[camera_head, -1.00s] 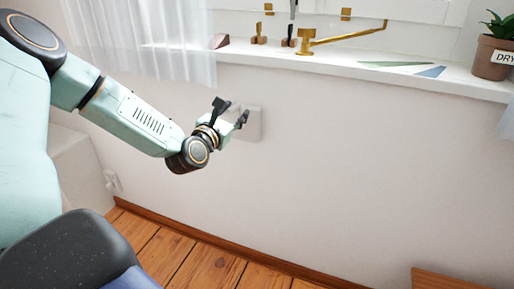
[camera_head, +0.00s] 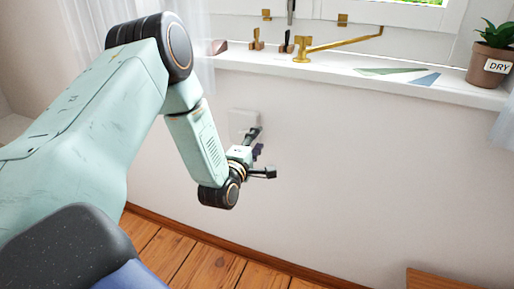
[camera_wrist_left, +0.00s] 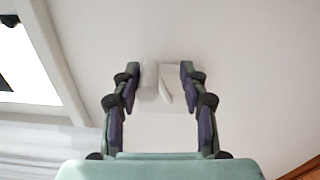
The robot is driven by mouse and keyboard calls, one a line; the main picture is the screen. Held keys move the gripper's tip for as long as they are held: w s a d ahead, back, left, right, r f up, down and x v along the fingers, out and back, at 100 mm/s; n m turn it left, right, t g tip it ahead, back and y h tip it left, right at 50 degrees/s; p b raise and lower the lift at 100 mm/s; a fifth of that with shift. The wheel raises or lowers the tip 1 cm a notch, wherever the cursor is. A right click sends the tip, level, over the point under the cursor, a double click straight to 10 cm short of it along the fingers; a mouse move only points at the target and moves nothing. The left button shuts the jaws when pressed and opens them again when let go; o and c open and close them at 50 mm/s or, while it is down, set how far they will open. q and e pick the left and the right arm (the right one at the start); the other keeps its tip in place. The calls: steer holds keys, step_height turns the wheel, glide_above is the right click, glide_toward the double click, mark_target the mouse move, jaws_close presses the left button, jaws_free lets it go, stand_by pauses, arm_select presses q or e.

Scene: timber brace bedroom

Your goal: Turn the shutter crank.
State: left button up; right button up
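A brass crank-like piece (camera_head: 303,48) stands on the window sill, its long arm (camera_head: 345,42) slanting up to the right. A white wall box (camera_head: 241,120) is below the sill, partly behind my left gripper. In the left wrist view the box (camera_wrist_left: 184,101) carries a pale upright cylinder (camera_wrist_left: 149,80) and a short slanted bar (camera_wrist_left: 165,86). I cannot tell which is the shutter crank. My left gripper (camera_head: 263,153) is open and empty, below the sill near the box. Its fingers (camera_wrist_left: 160,68) frame the cylinder and bar with no clear contact. My right gripper is not in view.
The white sill (camera_head: 455,88) runs above the wall box. A sheer curtain (camera_head: 100,28) hangs at left. The wall right of my gripper is clear.

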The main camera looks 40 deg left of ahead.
arm_select(q)
step_height(320, 180, down, 3)
steer(key=m, duration=0.3)
steer(key=shift+d+r+m, duration=0.15)
steer(key=shift+m, duration=0.25)
steer(key=p+v, duration=0.2)
steer(key=v, duration=0.7)
stand_by(0.7)
steer(key=shift+w, duration=0.1)
